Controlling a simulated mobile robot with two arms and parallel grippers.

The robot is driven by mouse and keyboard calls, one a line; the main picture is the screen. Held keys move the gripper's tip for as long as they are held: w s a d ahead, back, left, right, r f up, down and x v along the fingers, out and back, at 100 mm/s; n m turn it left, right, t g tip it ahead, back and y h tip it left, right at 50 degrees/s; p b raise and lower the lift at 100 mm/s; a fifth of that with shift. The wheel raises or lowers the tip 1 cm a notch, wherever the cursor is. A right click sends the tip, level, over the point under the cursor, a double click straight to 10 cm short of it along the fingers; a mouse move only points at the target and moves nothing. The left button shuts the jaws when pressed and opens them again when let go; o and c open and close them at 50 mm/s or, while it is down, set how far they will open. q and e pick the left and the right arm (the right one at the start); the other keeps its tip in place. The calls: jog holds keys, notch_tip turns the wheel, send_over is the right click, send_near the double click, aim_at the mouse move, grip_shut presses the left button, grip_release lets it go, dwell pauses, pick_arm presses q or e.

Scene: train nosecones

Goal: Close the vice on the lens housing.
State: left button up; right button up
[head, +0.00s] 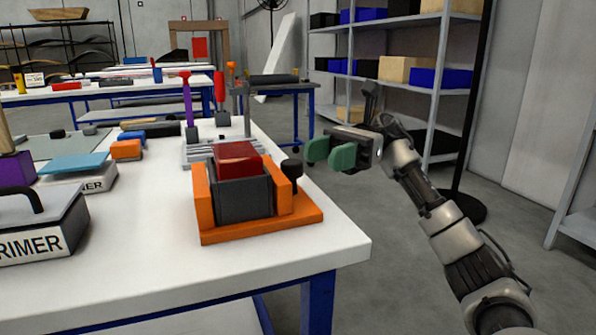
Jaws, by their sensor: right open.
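An orange vice (270,230) stands near the right edge of the white table. A dark grey box-shaped housing with a red top (240,158) sits between its orange jaws. I cannot tell whether the right jaw touches the housing. A black handle knob (291,168) sticks up at the vice's right side. My right gripper (328,154) has green fingertips and is open and empty. It appears to the right of the knob and a little higher in the picture, apart from it. My left gripper is not in view.
Two boxes labelled PRIMER (30,242) and NER (75,185) are on the left of the white table (150,290). Tools with purple and red handles (219,88) stand behind the vice. Shelves (400,25) with blue and tan bins are at the back right. The table front is clear.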

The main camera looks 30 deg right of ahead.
aim_at(301, 164)
jog(key=a, duration=0.4)
jog(key=s+a+b, duration=0.1)
jog(key=a, duration=0.1)
jog(key=c, duration=0.6)
